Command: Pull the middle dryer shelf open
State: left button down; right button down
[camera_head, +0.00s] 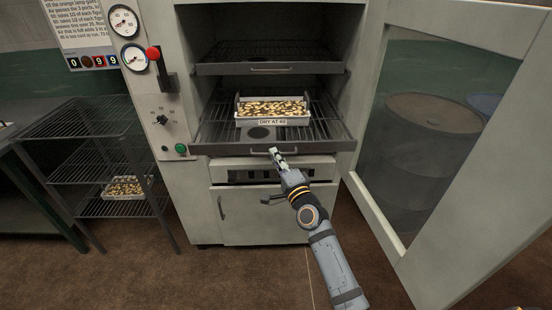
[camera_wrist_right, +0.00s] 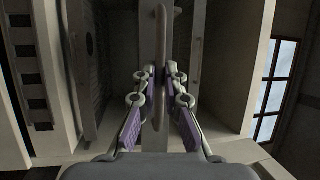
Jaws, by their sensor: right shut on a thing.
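The middle dryer shelf (camera_head: 330,130) is a dark wire rack with a solid front edge. It sticks out of the open dryer cabinet in the head view. A metal tray (camera_head: 272,121) of pale brown pieces, labelled "DRY AT 40", stands on it. My right gripper (camera_head: 277,155) is at the middle of the shelf's front edge, shut on its handle. In the right wrist view the handle (camera_wrist_right: 160,50) runs between the two fingers (camera_wrist_right: 160,78). The fingers partly hide the handle in the head view. My left gripper is out of view.
An upper shelf (camera_head: 270,68) sits inside the cabinet. The glazed dryer door (camera_head: 405,245) stands wide open at the right, with drums (camera_head: 428,125) behind its glass. A wire rack (camera_head: 85,125) with another tray (camera_head: 124,188) is at the left. Floor (camera_head: 240,275) is clear in front.

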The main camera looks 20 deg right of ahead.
jog(key=shift+w, duration=0.1)
jog(key=c, duration=1.4)
grip_release()
jog(key=shift+c, duration=0.2)
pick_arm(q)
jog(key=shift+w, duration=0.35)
pick_arm(e)
jog(key=v, duration=1.2)
jog(key=shift+f, duration=0.1)
